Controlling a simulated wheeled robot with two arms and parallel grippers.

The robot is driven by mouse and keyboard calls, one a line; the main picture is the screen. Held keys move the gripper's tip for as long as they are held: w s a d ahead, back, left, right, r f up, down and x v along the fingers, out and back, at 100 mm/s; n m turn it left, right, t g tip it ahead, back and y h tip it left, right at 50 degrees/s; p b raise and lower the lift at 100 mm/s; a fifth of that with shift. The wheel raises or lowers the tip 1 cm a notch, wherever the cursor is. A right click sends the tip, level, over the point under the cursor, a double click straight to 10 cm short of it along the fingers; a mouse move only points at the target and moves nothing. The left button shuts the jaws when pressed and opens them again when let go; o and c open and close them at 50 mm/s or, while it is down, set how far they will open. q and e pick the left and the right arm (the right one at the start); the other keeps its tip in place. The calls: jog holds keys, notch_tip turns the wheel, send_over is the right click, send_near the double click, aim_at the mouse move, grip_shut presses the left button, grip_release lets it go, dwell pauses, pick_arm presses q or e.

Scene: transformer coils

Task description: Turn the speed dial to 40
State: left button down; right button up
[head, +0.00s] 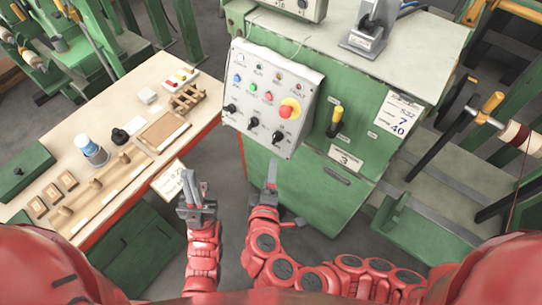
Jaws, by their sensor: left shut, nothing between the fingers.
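The white control panel (270,88) stands on the front of a green machine, above and to the right of my grippers. Along its lower part are black knobs: a left knob (231,108), a middle knob (253,123) and a right knob (277,137). Their labels and scales are too small to read, so I cannot tell which is the speed dial or its setting. A card (400,115) on the machine shows 7 and 40. My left gripper (196,187) is shut and empty, apart from the panel. My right gripper (272,175) is below the panel, seen edge-on.
The panel also carries a red button on yellow (288,109) and small coloured buttons. A yellow-handled lever (336,121) stands right of it. Floor shows between bench and machine.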

jog(key=shift+p+v, duration=0.45)
jog(key=shift+v, duration=0.65)
jog(key=shift+w+a+f, duration=0.1)
